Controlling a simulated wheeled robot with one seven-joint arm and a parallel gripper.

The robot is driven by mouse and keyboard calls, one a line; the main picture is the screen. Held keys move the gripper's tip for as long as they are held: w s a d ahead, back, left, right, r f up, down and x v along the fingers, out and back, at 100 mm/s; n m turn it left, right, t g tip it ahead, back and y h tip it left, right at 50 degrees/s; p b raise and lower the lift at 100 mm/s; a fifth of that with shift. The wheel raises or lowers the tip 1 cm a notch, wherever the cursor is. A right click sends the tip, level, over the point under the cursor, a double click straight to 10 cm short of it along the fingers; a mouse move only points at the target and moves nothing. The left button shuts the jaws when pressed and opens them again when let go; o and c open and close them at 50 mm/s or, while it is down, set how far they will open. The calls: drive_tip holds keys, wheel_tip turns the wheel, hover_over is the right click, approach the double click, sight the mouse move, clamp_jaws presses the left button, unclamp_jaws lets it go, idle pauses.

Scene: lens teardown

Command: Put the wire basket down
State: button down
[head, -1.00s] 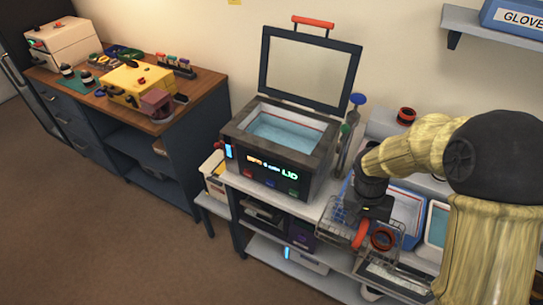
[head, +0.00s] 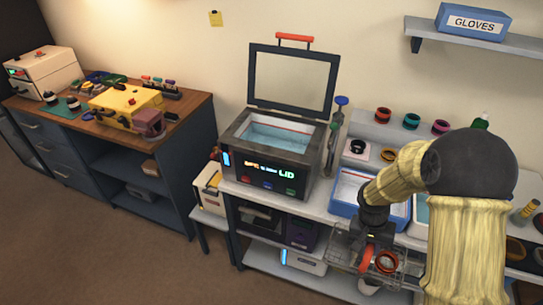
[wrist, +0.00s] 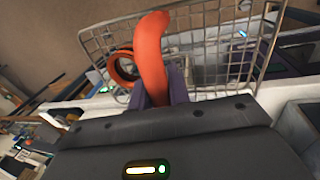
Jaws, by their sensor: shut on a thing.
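The wire basket (head: 343,262) is a grey wire-mesh basket hanging in front of the bench edge in the head view. Its mesh (wrist: 215,45) fills the upper part of the wrist view. My gripper (head: 369,250) is shut on the basket's orange handle (wrist: 152,55), with the dark fingers around the handle's lower part in the wrist view. An orange ring (head: 386,261) is in or just behind the basket; it also shows in the wrist view (wrist: 122,68). The basket's underside is hard to make out.
An open-lidded tank (head: 270,140) with bluish liquid stands on the bench. A blue tray (head: 342,207) lies right of it, partly behind my arm. Coloured rings (head: 411,121) sit on a raised shelf behind. Several boxes fill the lower shelves. The floor (head: 120,255) at left is clear.

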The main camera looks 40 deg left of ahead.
sight(402, 273)
drive_tip(key=shift+m, duration=0.6)
drive_tip(key=d+f, duration=0.2)
drive_tip(key=d, duration=0.1)
drive_tip(key=w+d+f, duration=0.1)
drive_tip(key=d+f, duration=0.2)
drive_tip(key=d, duration=0.1)
drive_tip(key=w+d+f, duration=0.1)
drive_tip(key=d+f, duration=0.1)
drive_tip(key=d, duration=0.2)
drive_tip(key=shift+w+f, duration=0.2)
drive_tip(key=d+f, duration=0.4)
drive_tip(key=d, duration=0.3)
drive_tip(key=shift+s+d+f+m+g, duration=0.15)
drive_tip(key=shift+d+f+m+g, duration=0.15)
drive_tip(key=shift+f, duration=0.1)
